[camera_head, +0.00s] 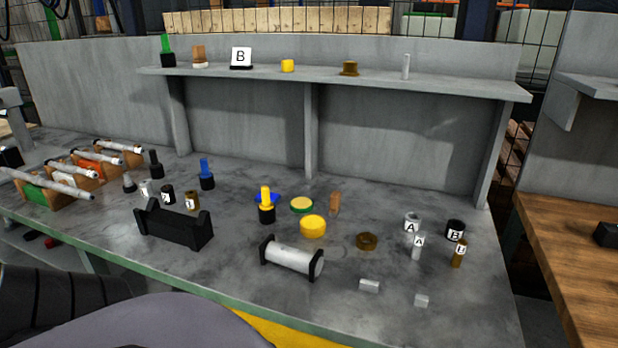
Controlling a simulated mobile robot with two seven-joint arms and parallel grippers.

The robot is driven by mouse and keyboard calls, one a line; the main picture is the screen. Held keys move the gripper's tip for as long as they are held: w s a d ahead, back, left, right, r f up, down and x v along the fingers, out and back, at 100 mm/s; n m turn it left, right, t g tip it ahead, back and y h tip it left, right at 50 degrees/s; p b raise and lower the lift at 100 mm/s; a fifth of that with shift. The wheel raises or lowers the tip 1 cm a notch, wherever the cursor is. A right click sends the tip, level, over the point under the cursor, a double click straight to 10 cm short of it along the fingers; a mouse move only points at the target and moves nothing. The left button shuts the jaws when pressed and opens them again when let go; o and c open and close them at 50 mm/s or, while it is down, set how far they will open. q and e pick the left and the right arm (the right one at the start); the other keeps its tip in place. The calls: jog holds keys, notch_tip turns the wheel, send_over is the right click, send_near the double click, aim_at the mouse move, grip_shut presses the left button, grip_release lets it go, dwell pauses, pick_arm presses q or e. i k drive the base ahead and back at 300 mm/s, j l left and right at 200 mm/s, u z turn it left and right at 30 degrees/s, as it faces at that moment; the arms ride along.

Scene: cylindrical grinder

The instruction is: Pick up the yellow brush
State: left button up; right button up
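The yellow brush (266,204) appears to be the upright piece with a yellow top and a black lower part, standing near the middle of the grey table (390,310). A blue flat piece shows close behind it; I cannot tell whether they touch. A yellow round piece (313,226) is to its right and a little nearer. Similar upright pieces are a blue one (207,174) on the table to the left and a green one (167,51) on the shelf. Neither of my grippers is in view.
A black cradle (174,226) and a white cylinder with black ends (292,257) stand in front of the brush. A green-and-yellow disc (302,204) and a brown block (335,203) are to its right. A raised grey shelf (430,83) runs behind.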

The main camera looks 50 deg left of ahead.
aim_at(265, 205)
jog(key=u, duration=1.9)
